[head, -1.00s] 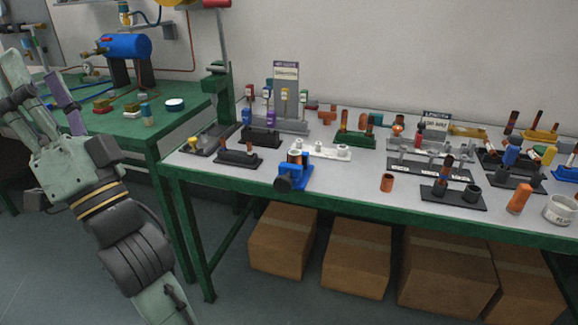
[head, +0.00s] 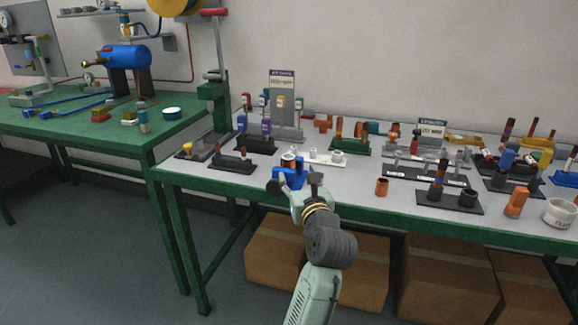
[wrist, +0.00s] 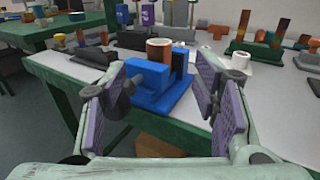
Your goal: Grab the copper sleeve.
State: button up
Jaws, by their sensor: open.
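A copper sleeve (wrist: 159,50) stands upright in a blue vise (wrist: 148,82) in the wrist view. In the head view the copper sleeve (head: 289,160) shows small above the blue vise (head: 288,178) at the bench's front edge. My gripper (head: 299,182) is in front of the vise. In the wrist view my gripper (wrist: 160,92) is open and empty, its purple-padded fingers to the left and right of the vise. The sleeve is beyond the fingertips and not between the pads. Its lower part is hidden by the vise.
A white fixture with white rings (head: 328,157) is just behind the vise. A loose copper-coloured cup (head: 382,187) and an orange cylinder (head: 515,204) stand to the right. A black rack (head: 233,160) is to the left. Boxes (head: 275,252) lie under the bench.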

aim_at(290, 161)
jog(key=p+x, duration=0.1)
jog(key=x, duration=0.7)
jog(key=shift+w, duration=0.25)
jog(key=shift+c, duration=0.5)
jog(key=shift+a, duration=0.1)
jog(key=c, duration=1.1)
jog(key=shift+r, duration=0.1)
jog(key=shift+c, duration=0.2)
